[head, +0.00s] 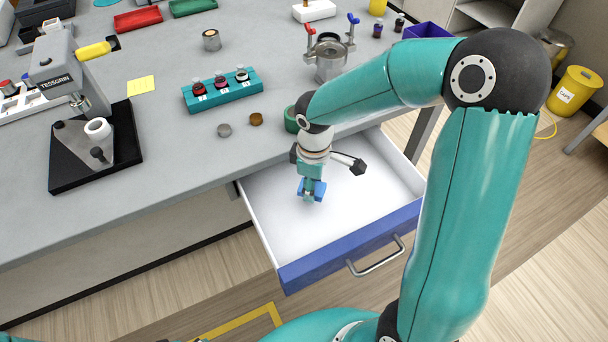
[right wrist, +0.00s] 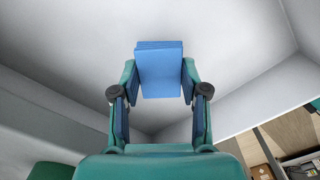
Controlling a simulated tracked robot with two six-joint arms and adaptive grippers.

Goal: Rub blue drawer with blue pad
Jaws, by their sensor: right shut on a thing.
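The blue drawer (head: 350,246) is pulled out from under the grey bench, with a blue front, a metal handle and a white inside. My right gripper (head: 312,190) reaches down into the drawer, over its left half. It is shut on the blue pad (head: 319,189). In the right wrist view the pad (right wrist: 159,69) stands out beyond the fingertips (right wrist: 160,90), with the drawer's white floor and walls around it. Whether the pad touches the drawer floor I cannot tell. My left gripper is not in view.
The grey bench (head: 160,185) edge runs behind the drawer. A yellow bin (head: 575,92) stands on the floor at right.

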